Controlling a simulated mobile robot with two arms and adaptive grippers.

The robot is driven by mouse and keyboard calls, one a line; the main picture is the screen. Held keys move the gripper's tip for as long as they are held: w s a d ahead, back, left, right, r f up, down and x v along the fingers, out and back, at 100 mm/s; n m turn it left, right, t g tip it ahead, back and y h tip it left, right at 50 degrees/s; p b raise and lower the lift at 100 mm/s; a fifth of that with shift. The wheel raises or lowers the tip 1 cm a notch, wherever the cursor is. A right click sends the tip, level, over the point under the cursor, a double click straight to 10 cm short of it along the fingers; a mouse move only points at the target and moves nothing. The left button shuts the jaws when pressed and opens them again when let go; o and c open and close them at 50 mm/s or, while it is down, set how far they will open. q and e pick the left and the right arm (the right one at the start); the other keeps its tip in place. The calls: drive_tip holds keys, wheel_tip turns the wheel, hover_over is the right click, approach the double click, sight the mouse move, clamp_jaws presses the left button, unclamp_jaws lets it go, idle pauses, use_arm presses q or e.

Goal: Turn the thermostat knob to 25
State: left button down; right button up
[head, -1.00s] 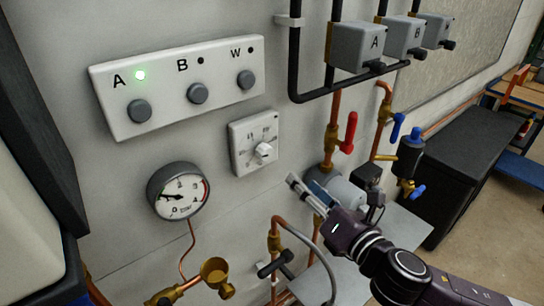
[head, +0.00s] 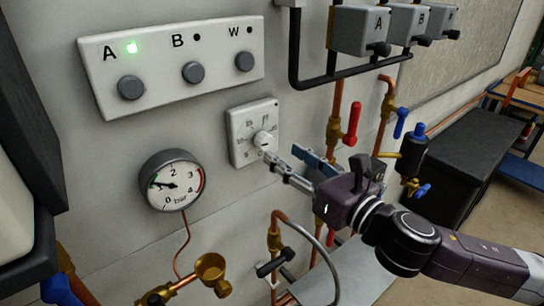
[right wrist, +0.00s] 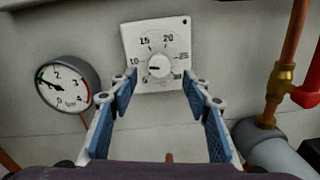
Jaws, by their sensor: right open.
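The white square thermostat plate (head: 240,151) is on the wall, with its white round knob (head: 264,141) in the middle. In the right wrist view the knob (right wrist: 160,67) shows a dark mark on its left side, close to the 10. The printed 25 (right wrist: 181,57) is at the plate's right. My right gripper (head: 283,154) is open and empty, in front of the thermostat and a little to its lower right in the head view. In the right wrist view its blue-padded fingers (right wrist: 150,90) spread to either side below the knob, apparently not touching it. My left gripper is out of view.
A pressure gauge (head: 172,181) hangs to the left, and a button panel (head: 172,71) is above. Copper pipes with a red lever valve (head: 352,123) stand close on the right. A pipe and valve (head: 275,262) sit below.

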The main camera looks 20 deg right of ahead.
sight(268, 143)
drive_tip(key=shift+b+x, duration=1.1)
drive_tip(key=shift+x, duration=0.3)
drive_tip(key=shift+w+a+r, duration=0.1)
drive_tip(key=shift+w+a, duration=0.05)
drive_tip(key=shift+w, duration=0.25)
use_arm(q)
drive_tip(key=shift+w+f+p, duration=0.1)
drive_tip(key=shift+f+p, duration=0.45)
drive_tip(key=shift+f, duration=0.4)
use_arm(e)
drive_tip(key=shift+x, duration=0.95)
drive_tip(key=c, duration=1.2)
drive_tip(key=shift+o, duration=0.2)
